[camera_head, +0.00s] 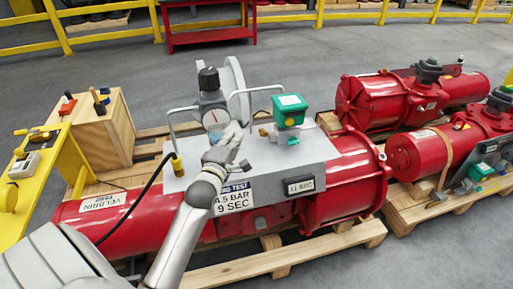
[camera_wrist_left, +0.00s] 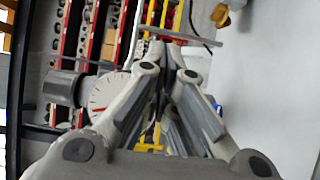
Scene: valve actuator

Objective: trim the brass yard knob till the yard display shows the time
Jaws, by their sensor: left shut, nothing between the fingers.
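The yard display (camera_head: 300,186) is a small dark panel on the front of the grey box, and it reads 11 SEC. The yard test sign (camera_head: 235,198) beside it reads 4.5 BAR and 9 SEC. My left gripper (camera_head: 238,130) is above the grey box top, in front of the gauge, shut and empty. In the left wrist view its fingers (camera_wrist_left: 165,50) meet near a thin grey bar. A brass-coloured piece (camera_wrist_left: 220,14) shows at the upper right there, apart from the fingers; I cannot tell surely that it is the yard knob. My right gripper is out of view.
The grey box (camera_head: 313,150) carries a round-dial gauge (camera_head: 215,120), bent metal handles and a green-topped unit (camera_head: 289,110). Red actuators (camera_head: 365,180) lie on wooden pallets. A wooden box (camera_head: 100,135) and a yellow stand (camera_head: 60,165) are at left.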

